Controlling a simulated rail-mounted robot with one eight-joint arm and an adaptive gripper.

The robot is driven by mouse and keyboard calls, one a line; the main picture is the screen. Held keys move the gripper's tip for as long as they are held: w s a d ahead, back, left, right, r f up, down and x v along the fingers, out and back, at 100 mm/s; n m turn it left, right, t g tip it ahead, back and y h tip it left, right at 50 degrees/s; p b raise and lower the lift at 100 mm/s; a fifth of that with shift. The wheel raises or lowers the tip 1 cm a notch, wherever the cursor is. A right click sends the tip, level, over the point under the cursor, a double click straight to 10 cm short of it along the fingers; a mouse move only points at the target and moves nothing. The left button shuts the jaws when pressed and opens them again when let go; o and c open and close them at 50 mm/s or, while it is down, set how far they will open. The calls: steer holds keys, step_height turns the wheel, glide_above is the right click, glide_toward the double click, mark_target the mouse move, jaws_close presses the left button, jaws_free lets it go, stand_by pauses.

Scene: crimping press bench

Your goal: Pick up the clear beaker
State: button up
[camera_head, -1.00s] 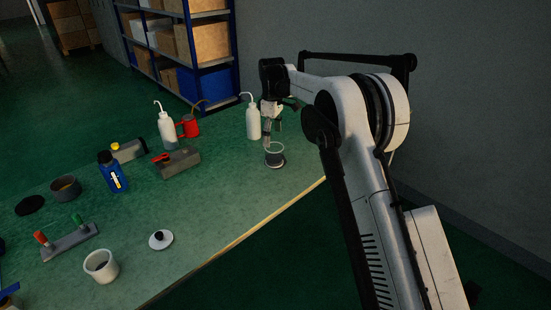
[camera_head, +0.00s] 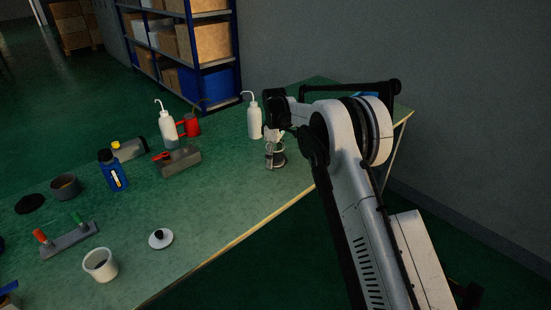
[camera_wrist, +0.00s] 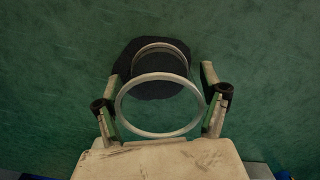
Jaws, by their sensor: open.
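The clear beaker (camera_head: 275,160) stands upright near the right edge of the green bench, with a dark shadow or pad around its base. In the wrist view its pale round rim (camera_wrist: 160,132) shows between my gripper's fingers, with the base ring further off. My gripper (camera_wrist: 162,92) is open, one finger on each side of the beaker. It also shows in the head view (camera_head: 275,148), pointing down at the beaker. I cannot tell whether either finger touches the glass.
A white wash bottle (camera_head: 254,121) stands just behind and left of the beaker. Another wash bottle (camera_head: 166,129), a red can (camera_head: 191,125), a blue bottle (camera_head: 112,172) and a white cup (camera_head: 100,265) stand further left.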

steer(key=c, duration=1.3)
